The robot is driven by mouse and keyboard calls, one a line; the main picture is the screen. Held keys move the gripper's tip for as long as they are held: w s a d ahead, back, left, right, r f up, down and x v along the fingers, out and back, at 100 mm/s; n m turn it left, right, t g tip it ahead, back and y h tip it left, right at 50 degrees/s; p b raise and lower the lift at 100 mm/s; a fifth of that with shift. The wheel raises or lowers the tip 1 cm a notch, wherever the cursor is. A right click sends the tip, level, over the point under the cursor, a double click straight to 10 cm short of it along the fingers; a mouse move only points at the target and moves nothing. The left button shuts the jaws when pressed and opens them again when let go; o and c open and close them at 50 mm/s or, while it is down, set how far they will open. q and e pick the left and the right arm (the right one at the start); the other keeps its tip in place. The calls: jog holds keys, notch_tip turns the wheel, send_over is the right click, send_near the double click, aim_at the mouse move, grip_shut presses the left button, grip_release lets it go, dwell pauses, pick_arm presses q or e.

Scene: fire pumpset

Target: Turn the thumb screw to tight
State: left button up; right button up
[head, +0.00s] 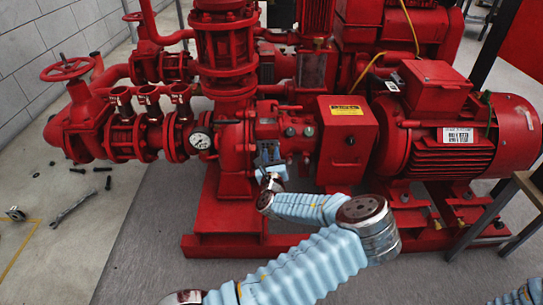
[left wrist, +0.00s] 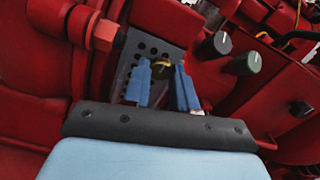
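A small brass-coloured piece (left wrist: 162,65), which looks like the thumb screw, sits in front of a grey perforated plate (left wrist: 150,50) in the left wrist view. My left gripper (left wrist: 162,78) has its two blue fingers apart, one on each side of this piece. I cannot tell whether either finger touches it. In the head view my left gripper (head: 268,160) is at the front of the red pump, below the gauge's right side; the screw is too small or hidden there. My right gripper is out of view.
The red pumpset (head: 235,145) fills the space around the gripper. A pressure gauge (head: 200,141) is at left, and a red box (head: 347,145) with a yellow label is at right. A wrench (head: 74,208) lies on the floor.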

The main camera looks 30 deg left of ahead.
pick_arm(q)
jog(key=o, duration=0.5)
jog(key=shift+c, duration=0.2)
